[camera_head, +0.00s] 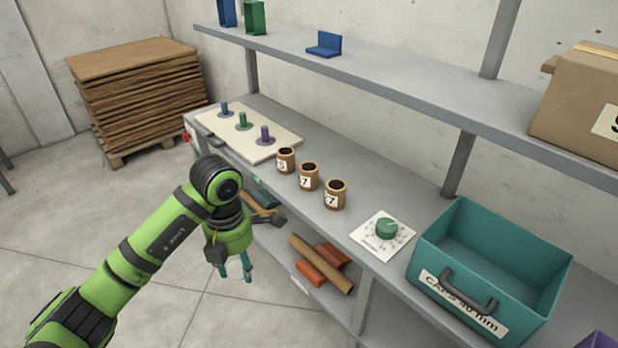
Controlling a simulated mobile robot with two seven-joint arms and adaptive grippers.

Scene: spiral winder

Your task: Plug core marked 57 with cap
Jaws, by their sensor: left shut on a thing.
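Three brown cardboard cores stand upright and open-topped in a row on the middle shelf. The left core (285,161), middle core (309,177) and right core (335,195) have white labels. A 7 shows on the middle and right labels; the left seems to show a 5. No full number is clear. My left gripper (243,237) is in front of the shelf edge, below and left of the cores. My right gripper is not in view.
A teal crate (556,284) marked CAP and a dial plate (366,235) stand right of the cores. A pegged board (218,117) lies left. An upper shelf (400,85) overhangs; a post (459,163) stands behind.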

